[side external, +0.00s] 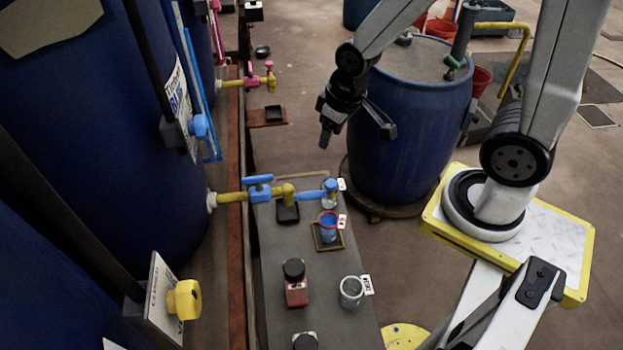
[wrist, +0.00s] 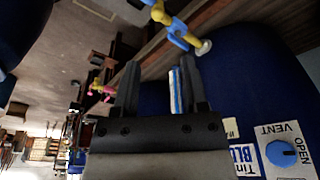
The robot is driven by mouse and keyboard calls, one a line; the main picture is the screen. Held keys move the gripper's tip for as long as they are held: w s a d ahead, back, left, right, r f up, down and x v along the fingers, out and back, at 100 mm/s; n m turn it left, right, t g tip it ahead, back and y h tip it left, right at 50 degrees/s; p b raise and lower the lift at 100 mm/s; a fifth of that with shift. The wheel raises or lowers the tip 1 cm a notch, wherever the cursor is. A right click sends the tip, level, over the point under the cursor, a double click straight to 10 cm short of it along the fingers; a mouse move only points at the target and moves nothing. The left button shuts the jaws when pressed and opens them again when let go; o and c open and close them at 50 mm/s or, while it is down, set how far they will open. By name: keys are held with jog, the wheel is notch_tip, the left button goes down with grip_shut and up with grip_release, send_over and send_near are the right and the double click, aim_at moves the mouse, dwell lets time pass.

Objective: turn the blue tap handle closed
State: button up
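The blue tap handle (side external: 258,181) sits on a yellow pipe (side external: 231,197) coming out of the dark blue vat. In the side view its bar looks roughly in line with the pipe. In the wrist view the blue handle (wrist: 178,33) shows near the top, beyond the fingertips. My gripper (side external: 357,137) is open and empty, up and to the right of the tap in the side view, in front of a blue barrel. In the wrist view my gripper (wrist: 160,64) has its two fingers spread, with nothing held between them.
A grey bench (side external: 269,262) under the tap holds a blue-filled cup (side external: 328,231), a dark-capped red bottle (side external: 296,290) and a grey cup (side external: 351,290). The blue barrel (side external: 412,145) stands behind. A pink tap (side external: 262,80) and a blue vent knob (wrist: 281,154) are on the vats.

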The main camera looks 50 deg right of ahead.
jog(key=w+a+f+n+g, duration=0.15)
jog(key=w+f+n, duration=0.3)
jog(key=w, duration=0.65)
jog(key=n+g, duration=0.1)
jog(key=n, duration=0.3)
send_over(257, 177)
notch_tip(257, 177, down, 10)
jog(key=shift+s+d+f, duration=0.1)
jog(key=shift+f, duration=0.45)
jog(key=shift+f, duration=3.85)
grip_shut()
